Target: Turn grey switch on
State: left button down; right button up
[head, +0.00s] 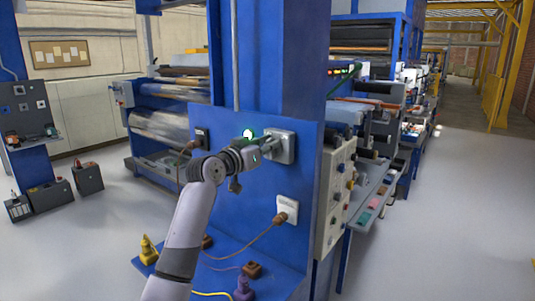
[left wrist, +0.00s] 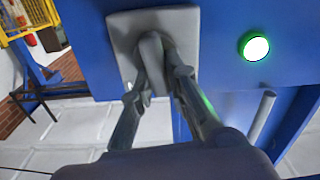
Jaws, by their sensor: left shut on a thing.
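The grey switch (head: 284,147) is a square grey plate with a protruding knob on the blue panel, right of a lit green lamp (head: 248,134). My left gripper (head: 266,143) reaches it from the left in the head view. In the left wrist view the switch plate (left wrist: 192,25) fills the top middle and the rounded grey knob (left wrist: 153,58) stands between the fingers. My left gripper (left wrist: 160,75) is shut on the knob there. The lit green lamp (left wrist: 254,46) also shows there. The fingers hide part of the knob. My right gripper is in neither view.
A white socket (head: 287,208) with a brown cable is lower on the panel. Another socket (head: 200,138) is at its left. Plugs, one yellow (head: 148,249) and one purple (head: 243,288), stand on the blue ledge below. A side panel (head: 338,195) with buttons is at right.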

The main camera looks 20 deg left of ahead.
pick_arm(q)
jog(key=m, duration=0.3)
jog(key=m+b, duration=0.1)
jog(key=m, duration=0.1)
jog(key=shift+s+d+f+m, duration=0.1)
jog(key=shift+d+m, duration=0.15)
jog(key=shift+m, duration=0.05)
jog(key=m, duration=0.3)
jog(key=m+p, duration=0.1)
jog(key=shift+s+d+f+m, duration=0.1)
jog(key=shift+d+f+m, duration=0.05)
jog(key=shift+d+m, duration=0.15)
jog(key=c, duration=1.6)
grip_release()
jog(key=shift+o, duration=0.2)
jog(key=shift+s, duration=0.15)
jog(key=v, duration=1.1)
jog(key=shift+s+a, duration=0.15)
jog(key=shift+s, duration=0.2)
